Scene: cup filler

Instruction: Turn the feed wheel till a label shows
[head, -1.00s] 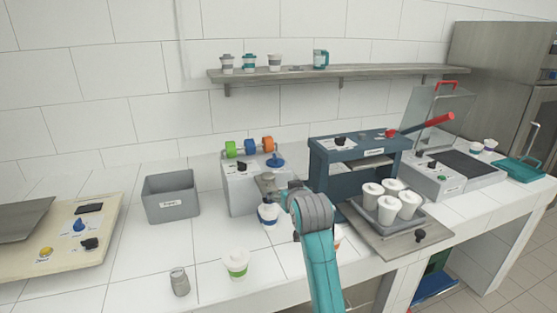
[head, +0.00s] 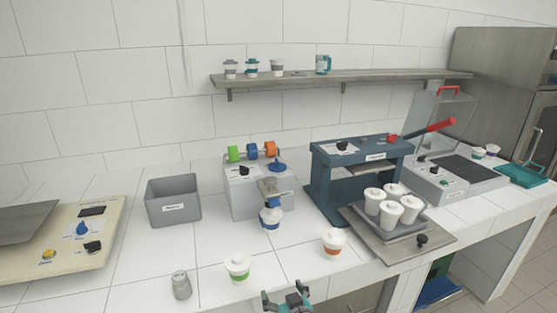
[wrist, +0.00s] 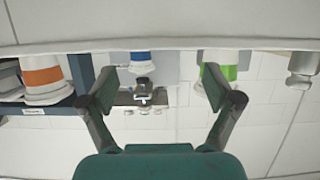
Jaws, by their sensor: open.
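The grey label machine (head: 243,197) stands at the back of the counter, with green, blue and orange rolls (head: 252,151) above it. A flat blue wheel (head: 277,167), which looks like the feed wheel, is on its top right, beside a black knob. A cup with a blue band (head: 270,218) stands at its front under a grey head (head: 270,186). I cannot tell whether a label shows. My gripper (head: 287,299) is low at the counter's front edge, well away from the wheel. In the wrist view my gripper (wrist: 159,85) is open and empty.
A green-banded cup (head: 237,268) and an orange-banded cup (head: 333,244) stand between my gripper and the machine. A small grey jar (head: 181,285) is at left. A grey bin (head: 173,204) and a dark blue press (head: 322,190) flank the machine. White cups sit on a tray.

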